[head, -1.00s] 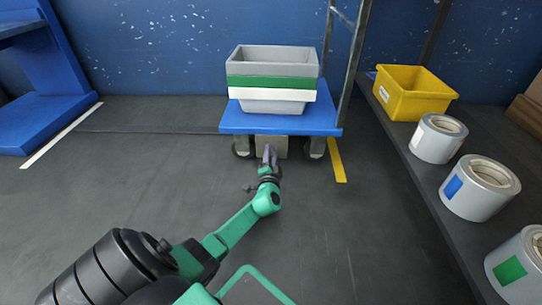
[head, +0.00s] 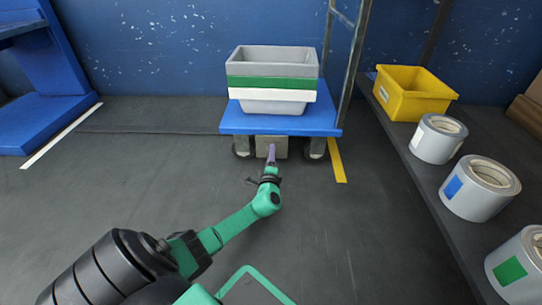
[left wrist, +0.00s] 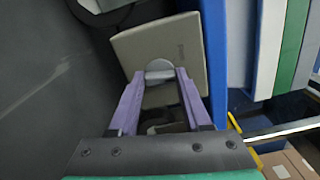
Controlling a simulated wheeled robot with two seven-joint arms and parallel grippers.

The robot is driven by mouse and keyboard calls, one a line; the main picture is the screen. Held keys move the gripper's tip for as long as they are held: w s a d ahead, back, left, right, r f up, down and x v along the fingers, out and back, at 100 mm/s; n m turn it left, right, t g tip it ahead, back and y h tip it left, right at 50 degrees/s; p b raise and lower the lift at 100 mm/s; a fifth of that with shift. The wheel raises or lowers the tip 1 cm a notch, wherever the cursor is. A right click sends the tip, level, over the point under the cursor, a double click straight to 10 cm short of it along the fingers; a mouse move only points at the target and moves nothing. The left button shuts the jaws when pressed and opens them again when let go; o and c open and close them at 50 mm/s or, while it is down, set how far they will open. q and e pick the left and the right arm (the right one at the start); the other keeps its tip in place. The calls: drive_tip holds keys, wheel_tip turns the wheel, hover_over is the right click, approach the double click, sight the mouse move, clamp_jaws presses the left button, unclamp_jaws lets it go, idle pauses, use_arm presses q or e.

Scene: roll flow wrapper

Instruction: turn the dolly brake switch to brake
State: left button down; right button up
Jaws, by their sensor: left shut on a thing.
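The dolly (head: 235,122) has a blue deck and dark wheels and stands near the back wall. A beige-grey box (head: 281,147) hangs under its front edge; in the left wrist view the box face (left wrist: 188,50) appears tilted, with small lettering I cannot read. A round grey switch knob (left wrist: 159,65) sits on that face. My left gripper (head: 271,150) reaches the box; its purple fingers, also in the left wrist view (left wrist: 160,76), are shut on the knob's grip. The knob's pointing direction is unclear. My right gripper is not in view.
Stacked grey, green and white trays (head: 272,62) stand on the deck. A metal post (head: 354,60) rises beside it. At the right, a dark shelf (head: 418,184) holds a yellow bin (head: 412,98) and several rolls (head: 480,190). The floor at left is open.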

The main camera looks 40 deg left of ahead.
use_arm(q)
drive_tip(key=shift+m, duration=2)
drive_tip(key=shift+c, duration=1.8)
unclamp_jaws()
